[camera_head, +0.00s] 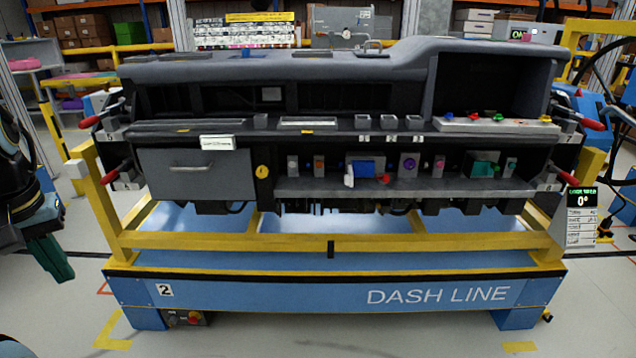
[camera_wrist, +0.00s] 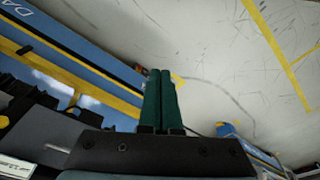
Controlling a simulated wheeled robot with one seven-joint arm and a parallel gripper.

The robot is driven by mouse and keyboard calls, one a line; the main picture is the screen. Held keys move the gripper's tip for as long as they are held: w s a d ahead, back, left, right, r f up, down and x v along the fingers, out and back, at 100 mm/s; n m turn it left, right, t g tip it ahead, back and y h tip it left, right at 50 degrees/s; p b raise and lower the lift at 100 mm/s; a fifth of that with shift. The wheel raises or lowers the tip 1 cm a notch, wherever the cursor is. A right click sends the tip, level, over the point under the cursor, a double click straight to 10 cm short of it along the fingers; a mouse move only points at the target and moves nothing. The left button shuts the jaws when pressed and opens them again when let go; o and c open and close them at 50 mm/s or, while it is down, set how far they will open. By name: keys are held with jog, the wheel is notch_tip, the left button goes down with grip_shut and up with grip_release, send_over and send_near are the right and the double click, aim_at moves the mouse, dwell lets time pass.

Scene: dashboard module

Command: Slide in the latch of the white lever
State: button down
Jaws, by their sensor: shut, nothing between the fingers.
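The white lever (camera_head: 349,180) is a small white piece on the lower shelf of the dashboard module. It stands at the left front of a blue block (camera_head: 364,165), with a small red piece (camera_head: 384,179) at the block's lower right. The latch is too small to tell apart, and I cannot tell whether it is in or out. My gripper (camera_head: 62,274) hangs at the left in the head view, well apart from the dashboard, fingers pointing down. In the wrist view its green fingers (camera_wrist: 159,72) lie together, shut and empty, over the floor. The lever is not visible there.
The dashboard (camera_head: 300,72) rests on a yellow frame (camera_head: 200,241) with a blue base marked DASH LINE (camera_head: 330,294). Red-tipped clamps (camera_head: 108,178) stick out at its ends. Several coloured connectors line the lower shelf. The floor in front (camera_head: 260,340) is clear.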

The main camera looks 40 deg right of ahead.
jog(key=w+d+f+m+h+b, duration=0.1)
jog(key=w+d+f+b, duration=0.2)
jog(key=w+d+f, duration=0.45)
jog(key=d+f+h+b, duration=0.25)
jog(key=d+f, duration=0.25)
jog(key=d, duration=0.4)
jog(key=d+f+h+b, duration=0.1)
jog(key=d+f+h, duration=0.3)
jog(key=d, duration=0.5)
jog(key=s+d+h+b, duration=0.2)
jog(key=d+h, duration=0.1)
jog(key=d, duration=0.8)
jog(key=d+r+n+h+b, duration=0.2)
jog(key=d+r+n+h, duration=0.1)
jog(key=d+r+h, duration=0.4)
jog(key=shift+s+d+r, duration=0.35)
jog(key=shift+d+r, duration=0.35)
jog(key=shift+d, duration=0.4)
